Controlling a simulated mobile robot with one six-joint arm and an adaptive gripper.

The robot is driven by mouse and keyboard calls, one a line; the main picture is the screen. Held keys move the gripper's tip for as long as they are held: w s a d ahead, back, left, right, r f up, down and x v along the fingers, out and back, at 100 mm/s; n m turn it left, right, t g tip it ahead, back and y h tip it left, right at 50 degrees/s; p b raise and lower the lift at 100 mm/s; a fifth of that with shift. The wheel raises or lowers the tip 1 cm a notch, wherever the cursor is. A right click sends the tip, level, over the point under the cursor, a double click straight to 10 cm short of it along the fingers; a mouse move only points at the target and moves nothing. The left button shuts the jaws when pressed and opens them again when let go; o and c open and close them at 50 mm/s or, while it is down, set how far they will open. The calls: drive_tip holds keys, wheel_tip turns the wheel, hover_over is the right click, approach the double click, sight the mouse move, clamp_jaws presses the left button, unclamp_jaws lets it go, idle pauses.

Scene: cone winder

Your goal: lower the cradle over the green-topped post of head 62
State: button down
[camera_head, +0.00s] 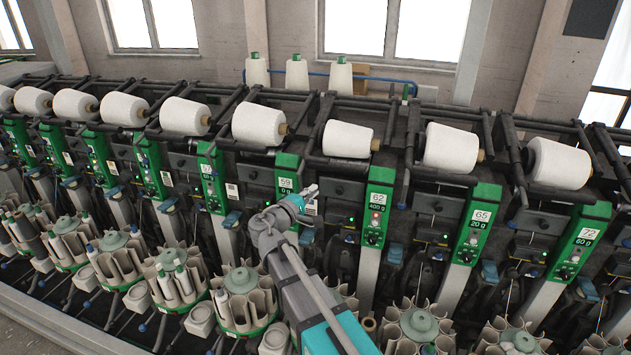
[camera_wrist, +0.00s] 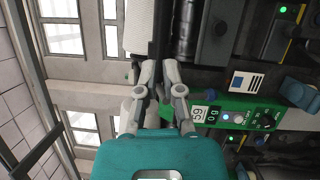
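The green-topped post of head 62 (camera_head: 379,200) stands right of centre in the head view, with "62" and "400 g" on its labels. A white cone (camera_head: 347,139) sits at its upper left, between dark cradle arms (camera_head: 322,112). I cannot tell how high that cradle is. My gripper (camera_head: 313,189) is left of this post, in front of the head 59 post (camera_head: 287,172). In the wrist view, my gripper's fingers (camera_wrist: 159,70) have a narrow gap with no held object visible. The head 59 panel (camera_wrist: 225,112) is beside them there; post 62 is not clearly seen.
Neighbouring heads with white cones and green posts run both ways, including head 65 (camera_head: 473,222) and head 72 (camera_head: 580,240). Dark bars crowd the top of the machine. Round magazines (camera_head: 240,280) stand low in front. Spare cones (camera_head: 297,73) stand behind.

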wheel_tip(320, 180, down, 7)
drive_tip(key=w+a+n+t+y+b, duration=0.1)
drive_tip(key=n+t+y+b, duration=0.1)
drive_tip(key=n, duration=0.8)
drive_tip(key=w+n+t+y+b, duration=0.1)
drive_tip(key=n+y+b, duration=0.2)
drive_tip(key=n, duration=0.8)
drive_tip(key=b, duration=0.2)
drive_tip(key=shift+w+a+f+t+y+b, duration=0.2)
drive_tip(key=shift+w+a+t+y+b, duration=0.2)
drive_tip(key=w+d+r+p, duration=0.3)
drive_tip(key=w+r+p, duration=0.2)
drive_tip(key=w, duration=0.5)
drive_tip(key=shift+d, duration=0.15)
drive_tip(key=shift+r, duration=0.1)
drive_tip(key=shift+s+r, duration=0.1)
